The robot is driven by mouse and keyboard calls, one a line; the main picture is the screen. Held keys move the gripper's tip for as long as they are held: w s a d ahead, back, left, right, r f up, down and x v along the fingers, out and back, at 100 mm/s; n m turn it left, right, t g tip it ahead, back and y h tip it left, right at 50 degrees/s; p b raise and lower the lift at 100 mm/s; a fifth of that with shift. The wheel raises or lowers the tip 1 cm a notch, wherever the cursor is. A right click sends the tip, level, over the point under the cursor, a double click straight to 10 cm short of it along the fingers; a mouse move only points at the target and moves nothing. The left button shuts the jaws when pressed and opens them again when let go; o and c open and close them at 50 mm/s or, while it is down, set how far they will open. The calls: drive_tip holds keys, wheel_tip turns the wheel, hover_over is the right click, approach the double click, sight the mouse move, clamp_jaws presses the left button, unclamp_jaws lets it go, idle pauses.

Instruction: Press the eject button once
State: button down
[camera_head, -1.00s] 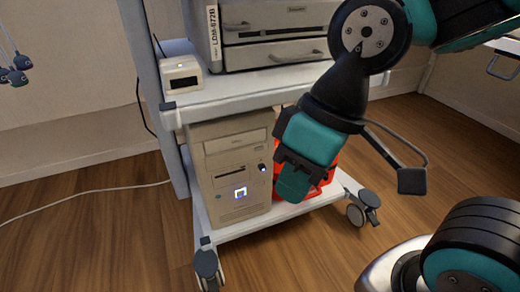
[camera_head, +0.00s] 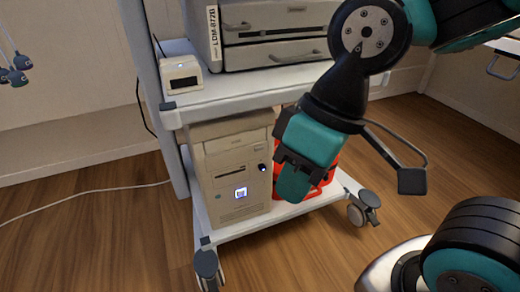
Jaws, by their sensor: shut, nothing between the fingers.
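A beige computer tower (camera_head: 238,200) stands on the lower shelf of a white cart. Its front has a drive slot (camera_head: 229,171), a small dark button with a bluish light (camera_head: 262,167) at the upper right, and a lit bluish-white square (camera_head: 240,193) lower down. A small greenish spot (camera_head: 218,197) is left of the square. I cannot read which of these is the eject button. My gripper (camera_head: 292,186) points down, shut and empty, in front of the tower's right edge. It hides part of that side; I cannot tell if it touches the tower.
A red object (camera_head: 328,178) sits behind my gripper on the lower shelf. The upper shelf (camera_head: 225,97) holds a small white box (camera_head: 181,75) and a large drawered unit (camera_head: 275,40). A white cable (camera_head: 80,199) runs along the open wooden floor at left.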

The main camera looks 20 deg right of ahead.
idle(0.9)
wheel_tip(320, 180, up, 16)
drive_tip(key=p, duration=1.6)
drive_tip(key=shift+a, duration=0.1)
